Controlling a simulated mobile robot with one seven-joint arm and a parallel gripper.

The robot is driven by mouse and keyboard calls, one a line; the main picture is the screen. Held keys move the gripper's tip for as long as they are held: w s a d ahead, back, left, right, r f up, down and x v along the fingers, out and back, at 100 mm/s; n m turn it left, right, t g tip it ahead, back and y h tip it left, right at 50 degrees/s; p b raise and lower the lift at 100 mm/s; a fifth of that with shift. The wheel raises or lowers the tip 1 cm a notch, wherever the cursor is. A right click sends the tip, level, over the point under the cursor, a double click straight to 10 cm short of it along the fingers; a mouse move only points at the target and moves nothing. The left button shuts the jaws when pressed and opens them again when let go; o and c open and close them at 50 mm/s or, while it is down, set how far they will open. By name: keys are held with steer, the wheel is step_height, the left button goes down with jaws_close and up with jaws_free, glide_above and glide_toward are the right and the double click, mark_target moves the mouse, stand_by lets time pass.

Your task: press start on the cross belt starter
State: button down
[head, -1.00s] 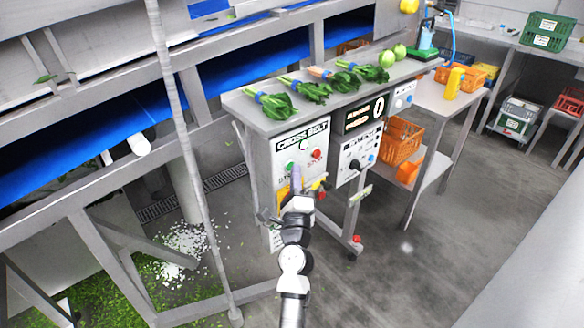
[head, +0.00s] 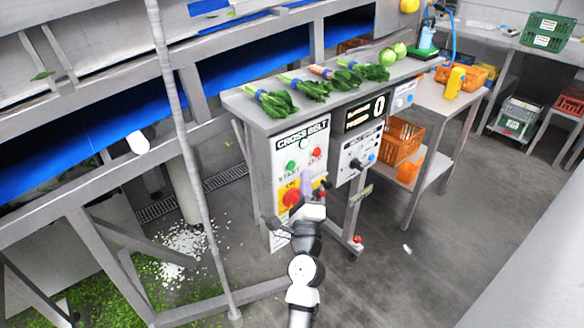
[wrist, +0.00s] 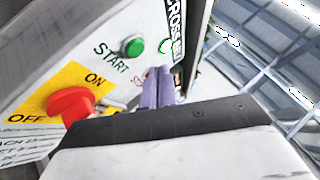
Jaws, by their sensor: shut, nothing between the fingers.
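The cross belt starter (head: 282,222) is a white panel box under the bench's left end. Its green START button (head: 290,165) sits left of the red STOP button (head: 317,152), with a small green lamp (head: 303,143) above. A red rotary switch (head: 291,197) on a yellow plate is below START. My gripper (head: 306,177) is shut and empty, its lilac fingers in front of the panel, right of the red switch and below the buttons. In the wrist view the START button (wrist: 132,46) is clear, up and left of the fingers (wrist: 158,86), which partly hide STOP.
Bunched greens (head: 275,103) and cabbages lie on the bench above. A second control box (head: 361,148) with a display reading 0 hangs to the right. An upright grey post (head: 185,140) and conveyor frame stand left. Open floor lies to the right.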

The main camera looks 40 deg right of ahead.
steer(key=shift+s+d+b, duration=0.15)
steer(key=shift+s+b, duration=0.2)
steer(key=shift+s, duration=1.25)
